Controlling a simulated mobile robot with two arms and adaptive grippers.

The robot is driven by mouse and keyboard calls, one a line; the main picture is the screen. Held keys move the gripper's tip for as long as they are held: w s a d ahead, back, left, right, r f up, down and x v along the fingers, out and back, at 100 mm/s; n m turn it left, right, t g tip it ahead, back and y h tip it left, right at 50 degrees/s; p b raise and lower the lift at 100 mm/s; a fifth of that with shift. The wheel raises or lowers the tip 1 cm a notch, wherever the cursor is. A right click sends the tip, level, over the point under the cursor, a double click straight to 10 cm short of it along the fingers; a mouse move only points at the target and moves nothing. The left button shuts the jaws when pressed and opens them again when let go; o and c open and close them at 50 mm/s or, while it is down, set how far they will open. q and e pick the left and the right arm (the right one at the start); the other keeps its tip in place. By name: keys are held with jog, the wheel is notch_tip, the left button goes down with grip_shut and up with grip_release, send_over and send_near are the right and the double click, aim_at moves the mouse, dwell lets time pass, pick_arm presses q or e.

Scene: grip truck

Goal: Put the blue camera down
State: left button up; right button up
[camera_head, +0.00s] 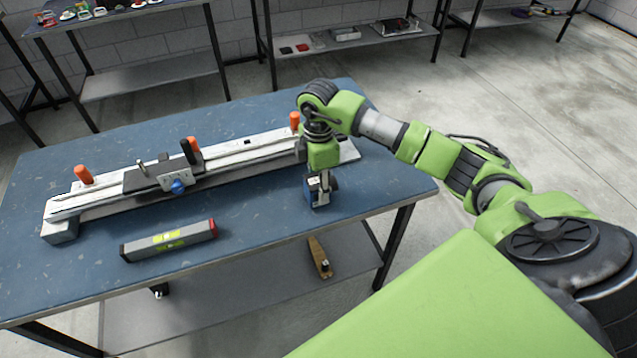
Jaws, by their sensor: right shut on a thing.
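The blue camera (321,198) is small and blue with a grey part, at the right end of the blue table (262,205). My right gripper (319,184) points down over it and is shut on it. The gripper hides the camera's upper part. The camera is at or just above the table top; I cannot tell whether it touches. My left gripper is not in view.
A metal slider rail (112,193) with orange knobs and a black carriage lies along the table's back. The table's right corner is clear. Shelves (350,40) stand behind.

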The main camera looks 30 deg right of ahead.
jog(key=shift+w, duration=0.1)
jog(key=shift+f, duration=0.2)
jog(key=o, duration=0.9)
jog(key=shift+o, duration=0.2)
jog(key=shift+r, duration=0.2)
notch_tip(320, 180, up, 12)
jog(key=shift+f+b, duration=0.1)
jog(key=shift+b, duration=0.85)
